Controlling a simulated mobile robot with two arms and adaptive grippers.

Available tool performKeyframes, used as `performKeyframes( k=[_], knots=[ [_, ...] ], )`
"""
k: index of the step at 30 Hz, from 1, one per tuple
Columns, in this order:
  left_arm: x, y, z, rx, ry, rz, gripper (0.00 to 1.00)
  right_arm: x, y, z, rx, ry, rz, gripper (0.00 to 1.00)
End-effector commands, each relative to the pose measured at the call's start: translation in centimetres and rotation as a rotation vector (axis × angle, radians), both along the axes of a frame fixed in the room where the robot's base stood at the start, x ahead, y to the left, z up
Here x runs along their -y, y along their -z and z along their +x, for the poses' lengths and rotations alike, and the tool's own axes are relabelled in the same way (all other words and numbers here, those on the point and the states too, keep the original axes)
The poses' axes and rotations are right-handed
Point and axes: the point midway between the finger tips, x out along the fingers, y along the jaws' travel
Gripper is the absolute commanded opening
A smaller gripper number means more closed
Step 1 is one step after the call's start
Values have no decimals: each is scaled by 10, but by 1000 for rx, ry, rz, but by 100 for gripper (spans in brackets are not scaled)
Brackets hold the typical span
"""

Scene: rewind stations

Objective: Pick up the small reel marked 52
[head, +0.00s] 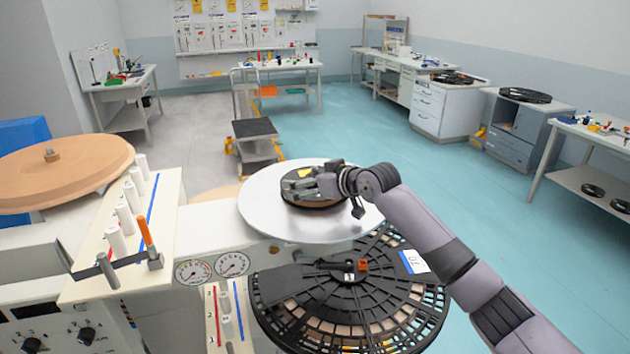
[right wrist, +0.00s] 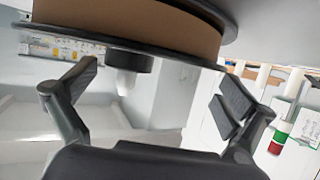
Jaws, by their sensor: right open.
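A small reel (head: 316,205) with dark flanges and a brown tape pack lies flat on a silver round platter (head: 262,212) in the head view. A yellow label shows near my gripper, but I cannot read a number on it. My right gripper (head: 300,186) is over the reel and hides much of its top. In the right wrist view the reel's brown edge (right wrist: 140,22) fills the top of the picture. There the right gripper (right wrist: 160,88) is open, with nothing seen held between its fingers. My left gripper is not in view.
A large black slotted reel (head: 285,292) with a blue and white label lies in front of the platter. A wide tan disc (head: 60,170) and a panel with white rollers (head: 118,243) stand at left. Benches line the back and right; the teal floor (head: 450,195) is open.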

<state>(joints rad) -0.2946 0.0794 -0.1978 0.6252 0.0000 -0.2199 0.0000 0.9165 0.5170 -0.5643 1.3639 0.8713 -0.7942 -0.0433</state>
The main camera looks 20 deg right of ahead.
Motion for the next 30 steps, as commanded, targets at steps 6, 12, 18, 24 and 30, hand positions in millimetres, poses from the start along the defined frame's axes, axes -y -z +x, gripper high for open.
performKeyframes(
  k=[6, 12, 18, 24, 30],
  knots=[
    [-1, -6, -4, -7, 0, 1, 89, -7, 6, 15, 0, 0, 1, 100],
    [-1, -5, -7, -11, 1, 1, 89, -7, 8, 16, 0, 1, 0, 100],
    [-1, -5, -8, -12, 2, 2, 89, -7, 8, 16, 0, 0, 0, 89],
    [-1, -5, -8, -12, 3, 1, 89, -7, 8, 16, 0, 0, 0, 76],
    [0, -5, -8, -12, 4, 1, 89, -7, 8, 16, 0, 0, 0, 63]
  ],
)
